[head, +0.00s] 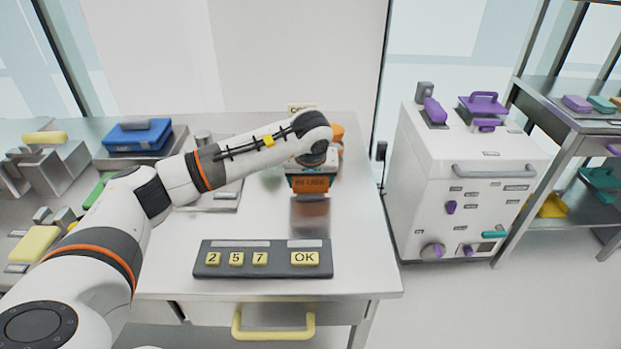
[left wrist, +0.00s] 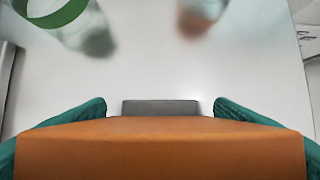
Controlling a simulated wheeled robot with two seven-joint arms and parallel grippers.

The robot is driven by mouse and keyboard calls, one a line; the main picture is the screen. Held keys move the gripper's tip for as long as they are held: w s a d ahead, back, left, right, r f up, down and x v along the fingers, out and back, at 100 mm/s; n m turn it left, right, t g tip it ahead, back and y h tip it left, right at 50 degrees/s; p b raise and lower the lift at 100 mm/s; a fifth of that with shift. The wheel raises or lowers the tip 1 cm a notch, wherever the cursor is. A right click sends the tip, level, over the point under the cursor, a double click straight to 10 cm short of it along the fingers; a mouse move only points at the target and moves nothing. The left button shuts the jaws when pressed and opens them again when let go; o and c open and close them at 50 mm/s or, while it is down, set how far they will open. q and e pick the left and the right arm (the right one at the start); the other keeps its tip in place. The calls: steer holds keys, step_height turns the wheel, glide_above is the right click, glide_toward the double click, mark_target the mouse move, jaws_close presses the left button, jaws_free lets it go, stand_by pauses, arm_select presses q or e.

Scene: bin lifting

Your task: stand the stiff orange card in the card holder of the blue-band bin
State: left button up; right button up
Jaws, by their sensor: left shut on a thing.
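The stiff orange card (head: 311,185), lettered "IN USE", is held upright in my left gripper (head: 311,174), above the bench. In the left wrist view the card (left wrist: 160,150) spans the bottom, between the teal fingers. A dark grey block (left wrist: 160,107) shows just beyond its edge; I cannot tell whether it is a card holder. A bin with a green band (left wrist: 60,12) stands at the top left of that view. My arm hides much of the area behind the card in the head view, and I cannot make out the blue-band bin. My right gripper is not in view.
A dark keypad (head: 263,259) with yellow keys lies at the bench front. A blue case (head: 138,136) sits at the back left. An orange object (head: 337,132) shows partly behind my wrist. A white cabinet (head: 465,170) stands to the right. The bench's right front is clear.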

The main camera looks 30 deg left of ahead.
arm_select(q)
steer(key=shift+f, duration=0.2)
steer(key=o, duration=1)
steer(key=shift+r, duration=0.1)
